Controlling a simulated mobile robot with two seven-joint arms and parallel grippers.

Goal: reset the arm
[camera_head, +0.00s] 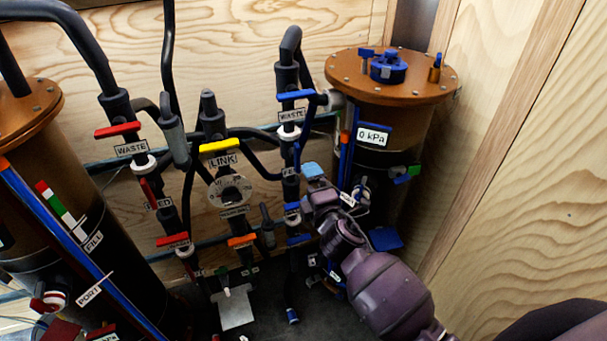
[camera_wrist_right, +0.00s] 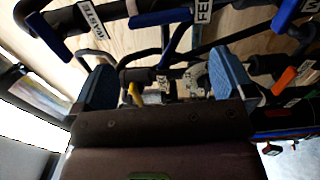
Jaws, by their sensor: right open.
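My right arm (camera_head: 385,290) is purple and reaches in from the lower right of the head view. Its gripper (camera_head: 313,171) is beside the right filter tank (camera_head: 385,170), near the blue-handled valve pipe. In the right wrist view the gripper (camera_wrist_right: 165,84) has its two blue-padded fingers wide apart. Nothing is held between them; pipes and valve handles show beyond. I cannot tell from these views whether the gripper touches any pipe. My left gripper is not in view.
A pipe manifold with a yellow handle (camera_head: 221,146), red handles (camera_head: 118,130) and a blue handle (camera_head: 297,95) stands left of my arm. Another filter tank (camera_head: 30,130) is at the far left. A wooden wall (camera_head: 530,190) closes the right side, with some free room before it.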

